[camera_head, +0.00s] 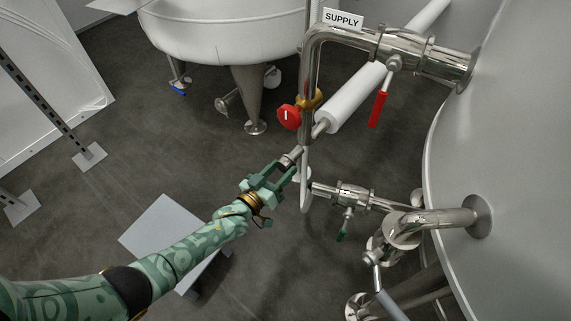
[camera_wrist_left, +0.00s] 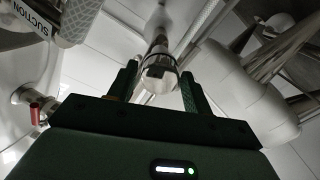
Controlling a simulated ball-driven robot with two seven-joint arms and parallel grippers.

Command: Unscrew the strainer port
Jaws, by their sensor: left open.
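The strainer port, which I take to be the short silver cylinder (camera_head: 290,158), sticks out down and left from the pipework below the red knob. In the left wrist view its round end (camera_wrist_left: 159,76) faces me. My left gripper (camera_head: 286,169), green, is open just below the port and pointed along it. In the left wrist view the two fingers (camera_wrist_left: 158,88) stand on either side of the port's end, with gaps; I cannot tell how far they reach along it. No right gripper is in view.
A red knob (camera_head: 289,116) is just above the port. A vertical steel pipe (camera_head: 311,85) runs beside it, with a SUPPLY sign (camera_head: 342,19) on top. A red-handled valve (camera_head: 378,108) and lower valve (camera_head: 350,197) are to the right, before a large tank (camera_head: 520,150). Floor at left is mostly open.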

